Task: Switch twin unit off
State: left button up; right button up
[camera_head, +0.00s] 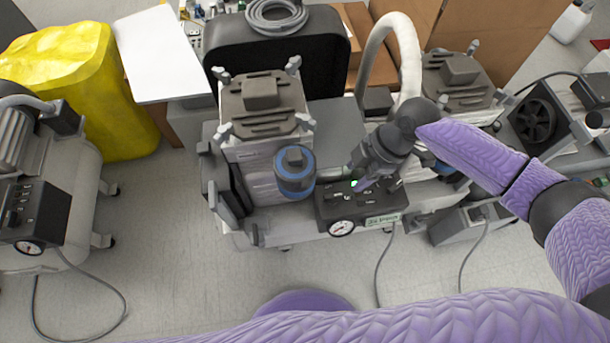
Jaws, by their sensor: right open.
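The twin unit (280,225) stands in the middle, a light grey compressor with a ribbed dark motor head (262,98) and a second similar head (458,82) to the right. A black control box (335,212) sits on its front, with a round white gauge (341,228) and a small label. A small green light shows on the box top. My right gripper (361,183) reaches in from the right and points down at the box top, its fingertips close to the green light. It hides part of the box, and I cannot tell whether it touches. My left gripper is out of view.
Another compressor (48,185) with its own gauge box stands at the left. A yellow bag (75,85) and a white board (160,55) are behind. A blue-banded filter (295,172) stands just left of the gripper.

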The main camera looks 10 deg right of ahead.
aim_at(333, 195)
jog(key=b+x, duration=0.5)
jog(key=x, duration=0.4)
jog(key=shift+f, duration=0.2)
jog(key=shift+a+f, duration=0.1)
jog(key=shift+f, duration=0.1)
jog(key=shift+w, duration=0.1)
jog(key=shift+c, duration=0.8)
jog(key=c, duration=0.5)
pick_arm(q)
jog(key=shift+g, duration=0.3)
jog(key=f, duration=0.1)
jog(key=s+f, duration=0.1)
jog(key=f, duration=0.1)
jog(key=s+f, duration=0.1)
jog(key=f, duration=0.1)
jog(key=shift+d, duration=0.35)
pick_arm(e)
grip_shut()
